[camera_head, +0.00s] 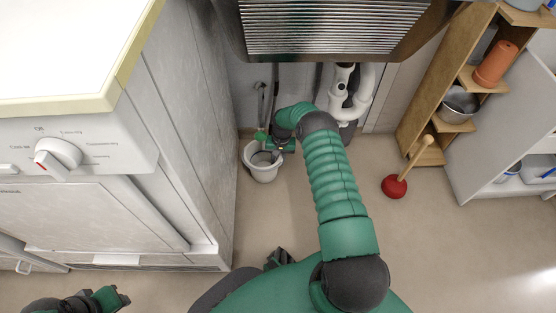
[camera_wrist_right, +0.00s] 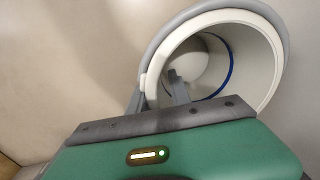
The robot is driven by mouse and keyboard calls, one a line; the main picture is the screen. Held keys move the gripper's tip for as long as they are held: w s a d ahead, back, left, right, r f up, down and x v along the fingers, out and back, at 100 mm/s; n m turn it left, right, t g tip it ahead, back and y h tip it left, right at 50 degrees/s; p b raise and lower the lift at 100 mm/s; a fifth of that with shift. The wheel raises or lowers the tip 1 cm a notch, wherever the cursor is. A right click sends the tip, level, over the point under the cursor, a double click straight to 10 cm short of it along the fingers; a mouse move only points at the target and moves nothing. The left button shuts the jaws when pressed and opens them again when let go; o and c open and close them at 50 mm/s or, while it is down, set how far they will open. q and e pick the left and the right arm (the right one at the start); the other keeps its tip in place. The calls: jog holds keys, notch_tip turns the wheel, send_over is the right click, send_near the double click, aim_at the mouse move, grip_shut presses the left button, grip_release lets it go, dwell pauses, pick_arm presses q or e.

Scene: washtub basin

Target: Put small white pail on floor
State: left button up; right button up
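The small white pail (camera_head: 262,168) is upright below the metal basin, beside the washing machine. I cannot tell whether its base touches the floor (camera_head: 290,215). My right gripper (camera_head: 272,152) reaches down to its rim and hides part of the opening. In the right wrist view, the pail (camera_wrist_right: 262,60) is close and shows a blue line inside. My right gripper (camera_wrist_right: 157,95) straddles the rim, one finger inside and one outside, with a gap between them. My left gripper (camera_head: 118,298) is low at the bottom left, away from the pail; its finger opening is unclear.
The washing machine (camera_head: 90,210) fills the left side. A red plunger (camera_head: 395,187) stands right, before wooden shelves (camera_head: 430,152) and an open cabinet. Floor between is clear.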

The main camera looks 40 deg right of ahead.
notch_tip(320, 180, up, 12)
jog(key=p, duration=0.7)
jog(key=shift+s+d+r, duration=0.15)
jog(key=shift+s+d, duration=0.15)
jog(key=shift+d, duration=0.05)
